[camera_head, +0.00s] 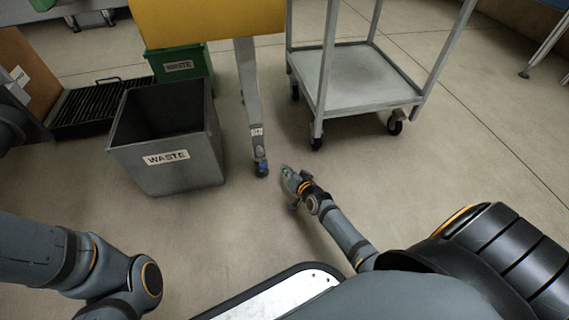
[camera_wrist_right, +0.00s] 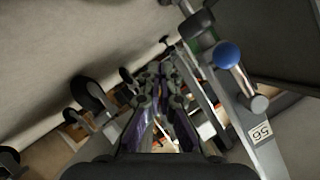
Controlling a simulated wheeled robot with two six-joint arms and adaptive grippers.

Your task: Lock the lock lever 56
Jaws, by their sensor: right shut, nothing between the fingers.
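The lock lever has a blue ball knob (camera_wrist_right: 226,55) on a short metal rod, fixed to a grey leg with a "56" label (camera_wrist_right: 261,133) in the right wrist view. In the head view the blue knob (camera_head: 262,167) is small and sits near the foot of the grey leg (camera_head: 249,90) under a yellow panel. My right gripper (camera_head: 286,170) is shut and empty, low down just right of that foot. In the wrist view its fingers (camera_wrist_right: 160,75) are left of the knob and apart from it. My left gripper is out of view; only its arm shows.
A grey waste bin (camera_head: 185,175) stands left of the leg, with a green waste bin (camera_head: 183,62) behind it. A grey wheeled cart (camera_head: 360,80) stands behind right. The floor (camera_head: 440,165) to the right of my gripper is clear.

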